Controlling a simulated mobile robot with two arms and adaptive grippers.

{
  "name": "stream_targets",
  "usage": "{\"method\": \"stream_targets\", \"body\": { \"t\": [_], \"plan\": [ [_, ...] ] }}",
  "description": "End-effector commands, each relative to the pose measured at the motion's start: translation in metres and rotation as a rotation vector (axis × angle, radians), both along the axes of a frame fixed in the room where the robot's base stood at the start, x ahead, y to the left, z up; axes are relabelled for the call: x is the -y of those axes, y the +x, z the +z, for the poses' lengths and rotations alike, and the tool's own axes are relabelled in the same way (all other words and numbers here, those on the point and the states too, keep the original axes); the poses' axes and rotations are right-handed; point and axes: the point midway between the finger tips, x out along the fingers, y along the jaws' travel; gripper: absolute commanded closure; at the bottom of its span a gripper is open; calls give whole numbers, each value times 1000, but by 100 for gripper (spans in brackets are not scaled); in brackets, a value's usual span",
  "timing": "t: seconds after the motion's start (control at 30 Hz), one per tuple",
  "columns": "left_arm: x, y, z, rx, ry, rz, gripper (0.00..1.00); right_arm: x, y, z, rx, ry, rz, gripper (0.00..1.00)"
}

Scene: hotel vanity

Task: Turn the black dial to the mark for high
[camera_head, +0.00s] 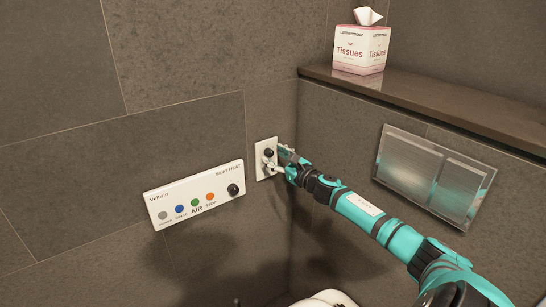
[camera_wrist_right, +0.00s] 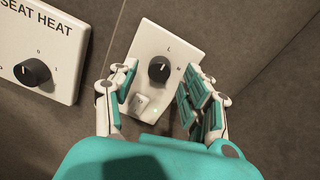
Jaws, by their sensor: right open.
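A round black dial (camera_head: 268,152) sits on a small white wall plate (camera_head: 261,171). In the right wrist view the dial (camera_wrist_right: 158,69) is near the middle of the plate (camera_wrist_right: 176,37), with small letters above it and to its right. Its pointer setting is too small to read. Below the dial is a white switch (camera_wrist_right: 138,104). My right gripper (camera_wrist_right: 162,72) is open, its fingers on either side of the dial with gaps between. In the head view my right gripper (camera_head: 279,161) reaches the plate from the right. My left gripper is out of view.
A white "SEAT HEAT" panel (camera_head: 168,194) with coloured buttons and another black knob (camera_head: 233,189) is left of the plate. A dark ledge (camera_head: 440,109) holds a tissue box (camera_head: 361,49). A flush plate (camera_head: 433,178) is on the right wall.

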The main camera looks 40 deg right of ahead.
Motion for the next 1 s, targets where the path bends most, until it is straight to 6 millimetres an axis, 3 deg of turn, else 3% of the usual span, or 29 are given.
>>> {"method": "stream_targets", "body": {
  "t": [0.2,0.53,0.9,1.0],
  "plan": [
    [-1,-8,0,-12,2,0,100,1,13,1,1,1,0,51],
    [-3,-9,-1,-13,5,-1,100,1,15,0,0,1,0,52],
    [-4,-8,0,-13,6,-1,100,1,15,0,0,0,0,100],
    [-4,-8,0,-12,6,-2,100,1,15,0,0,1,0,100]
  ]
}}
